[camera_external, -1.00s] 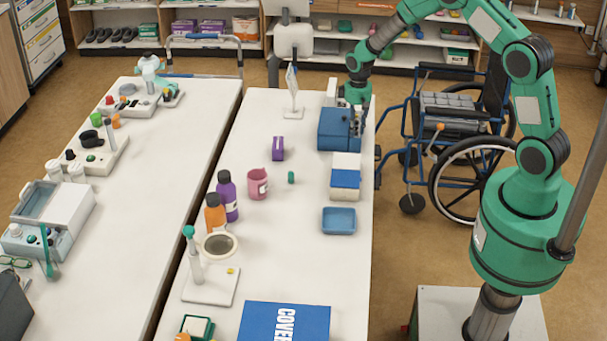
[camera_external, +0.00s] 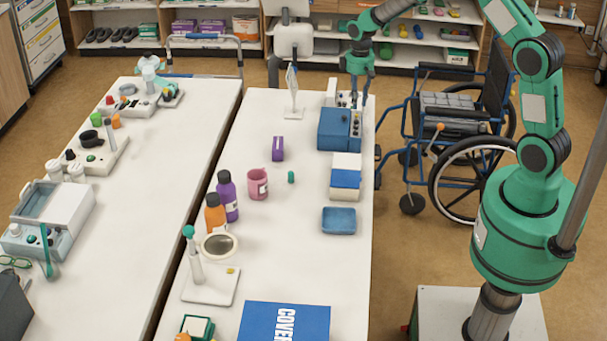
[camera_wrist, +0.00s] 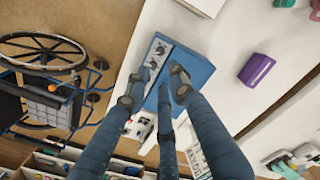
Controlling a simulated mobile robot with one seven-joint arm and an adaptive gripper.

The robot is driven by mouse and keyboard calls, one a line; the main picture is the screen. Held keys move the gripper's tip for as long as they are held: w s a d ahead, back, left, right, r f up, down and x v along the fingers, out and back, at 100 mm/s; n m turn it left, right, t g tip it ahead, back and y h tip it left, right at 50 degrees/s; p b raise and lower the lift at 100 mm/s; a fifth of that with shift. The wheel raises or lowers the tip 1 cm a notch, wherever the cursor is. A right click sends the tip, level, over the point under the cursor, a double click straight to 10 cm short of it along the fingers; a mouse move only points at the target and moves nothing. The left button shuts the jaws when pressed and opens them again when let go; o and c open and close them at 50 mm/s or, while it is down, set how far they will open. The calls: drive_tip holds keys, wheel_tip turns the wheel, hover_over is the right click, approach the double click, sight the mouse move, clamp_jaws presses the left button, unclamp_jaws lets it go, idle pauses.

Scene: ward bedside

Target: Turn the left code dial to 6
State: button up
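The blue box (camera_external: 333,128) stands at the right edge of the near table. Its light panel (camera_external: 355,129) faces right and carries a row of dark dials. In the wrist view the blue box (camera_wrist: 188,75) shows from above, with dials on its panel (camera_wrist: 157,58). The finger tips cover part of the panel, and the dial readings are too small to tell. My gripper (camera_external: 356,101) is above and behind the box's far right end. Its fingers are spread and empty, and in the wrist view my gripper (camera_wrist: 153,88) spans the panel and the box top.
A white device (camera_external: 331,92) stands just behind the blue box. A white and blue box (camera_external: 345,180) and a blue tray (camera_external: 339,221) lie in front. A purple box (camera_external: 277,148) is to the left. A wheelchair (camera_external: 450,130) stands right of the table.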

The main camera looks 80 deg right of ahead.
sight(356, 132)
drive_tip(key=shift+r, duration=0.8)
drive_tip(key=shift+m, duration=0.3)
drive_tip(key=m, duration=2.3)
drive_tip(key=shift+m, duration=0.3)
drive_tip(key=shift+f, duration=0.1)
wheel_tip(356, 132, down, 14)
drive_tip(key=shift+r+b, duration=0.2)
drive_tip(key=shift+b, duration=0.65)
